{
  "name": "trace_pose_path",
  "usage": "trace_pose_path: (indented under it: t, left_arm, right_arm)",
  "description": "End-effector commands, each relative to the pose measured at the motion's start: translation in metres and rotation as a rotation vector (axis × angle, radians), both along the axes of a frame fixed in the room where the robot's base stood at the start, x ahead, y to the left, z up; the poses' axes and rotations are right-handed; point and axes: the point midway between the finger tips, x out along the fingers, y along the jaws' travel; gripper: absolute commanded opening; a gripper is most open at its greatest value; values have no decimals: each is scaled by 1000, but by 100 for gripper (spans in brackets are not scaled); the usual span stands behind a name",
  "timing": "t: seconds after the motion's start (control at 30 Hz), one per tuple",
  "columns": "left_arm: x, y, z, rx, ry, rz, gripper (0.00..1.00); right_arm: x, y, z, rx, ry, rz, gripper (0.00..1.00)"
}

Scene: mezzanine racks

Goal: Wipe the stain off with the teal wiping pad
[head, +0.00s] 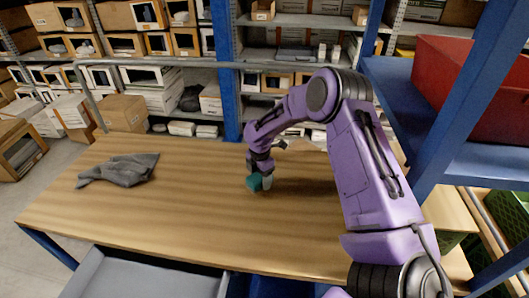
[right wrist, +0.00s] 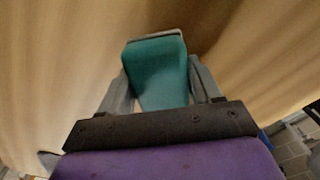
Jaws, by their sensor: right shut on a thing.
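The teal wiping pad (head: 254,182) is at the middle of the wooden table (head: 200,215), low over or on its top; I cannot tell whether it touches. My right gripper (head: 261,180) reaches down from the right and is shut on the pad. In the right wrist view the pad (right wrist: 157,72) sits between the two grey fingers of my right gripper (right wrist: 156,85), with a pale strip along its far edge. I cannot make out a stain on the visible wood; my arm and gripper hide part of the table. My left gripper is not in view.
A crumpled grey cloth (head: 120,170) lies on the table's left part. Shelves with boxes (head: 125,112) stand behind the table. A blue rack with a red bin (head: 470,85) stands close on the right. The table's front middle is clear.

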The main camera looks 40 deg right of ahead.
Motion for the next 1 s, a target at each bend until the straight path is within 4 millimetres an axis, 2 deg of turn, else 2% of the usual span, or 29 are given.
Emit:
trace_pose_path:
  t: [0.03, 0.37, 0.7, 1.0]
  left_arm:
    - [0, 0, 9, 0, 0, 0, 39]
    - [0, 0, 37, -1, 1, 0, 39]
    - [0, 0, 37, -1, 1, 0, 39]
    - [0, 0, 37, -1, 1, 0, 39]
  right_arm:
    - [-1, 1, 7, 0, 6, 3, 35]
    - [0, 2, 37, 0, 5, 3, 35]
    - [1, 3, 54, 1, 5, 6, 35]
    - [1, 4, 55, 1, 5, 6, 35]
